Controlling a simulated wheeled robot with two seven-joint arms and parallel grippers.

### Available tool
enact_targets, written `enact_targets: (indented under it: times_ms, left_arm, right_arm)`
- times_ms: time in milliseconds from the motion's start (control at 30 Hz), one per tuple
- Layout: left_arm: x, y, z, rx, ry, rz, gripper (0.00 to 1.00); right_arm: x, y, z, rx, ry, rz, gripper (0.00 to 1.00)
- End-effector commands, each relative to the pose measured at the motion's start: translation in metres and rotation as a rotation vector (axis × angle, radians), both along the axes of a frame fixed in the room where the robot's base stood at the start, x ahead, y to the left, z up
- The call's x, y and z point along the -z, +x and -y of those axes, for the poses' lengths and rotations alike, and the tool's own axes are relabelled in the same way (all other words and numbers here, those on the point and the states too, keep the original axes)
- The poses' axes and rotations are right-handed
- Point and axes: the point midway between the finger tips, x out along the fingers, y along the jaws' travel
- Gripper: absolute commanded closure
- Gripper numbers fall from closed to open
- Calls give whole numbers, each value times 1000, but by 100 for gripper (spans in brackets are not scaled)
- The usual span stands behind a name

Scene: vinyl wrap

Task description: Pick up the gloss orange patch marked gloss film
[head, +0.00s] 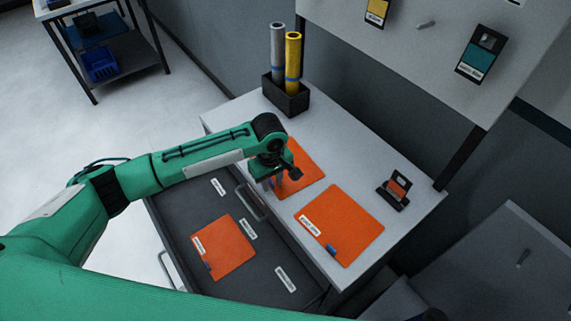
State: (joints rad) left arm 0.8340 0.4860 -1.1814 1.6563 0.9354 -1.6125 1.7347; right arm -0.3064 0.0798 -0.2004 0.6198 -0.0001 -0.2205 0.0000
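Three flat orange patches show in the head view. One patch (308,168) lies on the pale worktop, partly hidden by my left gripper. A larger patch (345,222) lies to its right on the worktop, with a white label at its left and a small blue tab at its lower edge. A third patch (228,245) lies in the open dark drawer, also with a white label and a blue tab. The label print is too small to read surely. My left gripper (277,184) points down at the first patch's left edge; its finger gap and any contact are unclear. My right gripper is not in view.
The open drawer (190,219) holds several white labels. A black holder (288,97) with a grey and a yellow roll stands at the worktop's back. A small black stand (394,190) with an orange sample is at the right. A panel (430,60) rises behind.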

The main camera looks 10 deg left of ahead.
Motion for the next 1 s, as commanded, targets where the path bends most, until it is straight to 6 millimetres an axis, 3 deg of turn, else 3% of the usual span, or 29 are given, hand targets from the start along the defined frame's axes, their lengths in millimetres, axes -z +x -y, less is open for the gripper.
enact_targets:
  times_ms: [167, 300, 333, 767, 1000]
  left_arm:
    - [0, 0, 0, 0, 0, 0, 71]
    - [0, 0, 0, 0, 0, 0, 99]
    - [0, 0, 0, 0, 0, 0, 100]
    - [-1, 0, 0, 0, -1, 1, 100]
    - [-18, 1, 0, 0, -2, 3, 100]
  right_arm:
    - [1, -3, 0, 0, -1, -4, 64]
    - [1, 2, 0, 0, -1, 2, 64]
    - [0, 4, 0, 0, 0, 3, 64]
    - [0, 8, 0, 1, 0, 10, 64]
    - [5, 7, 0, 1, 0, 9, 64]
